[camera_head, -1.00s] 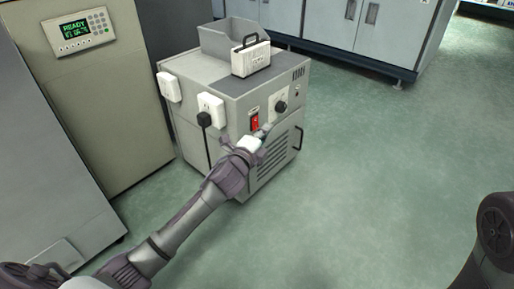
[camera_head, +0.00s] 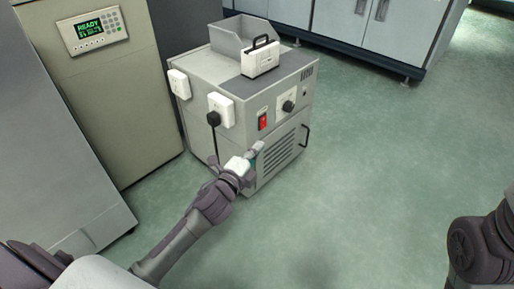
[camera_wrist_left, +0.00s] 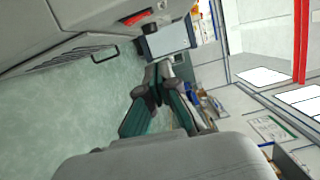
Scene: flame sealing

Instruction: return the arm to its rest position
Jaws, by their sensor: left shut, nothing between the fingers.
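My left gripper (camera_head: 256,150) is in front of the grey machine cabinet (camera_head: 232,150), below the red switch (camera_head: 263,121). In the left wrist view the left gripper (camera_wrist_left: 157,68) has its fingertips together, with nothing between them. Whether it touches the cabinet's front is hard to tell, but the wrist view shows floor past the fingertips. My right arm (camera_head: 478,248) shows only in part at the lower right; its gripper is out of the picture.
A black knob (camera_head: 288,106), a black plug (camera_head: 213,118) with a cable and a black handle (camera_head: 305,136) are on the cabinet. A white case (camera_head: 261,60) stands on top. A panel reading READY (camera_head: 92,30) is at upper left. Green floor (camera_head: 390,160) is clear on the right.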

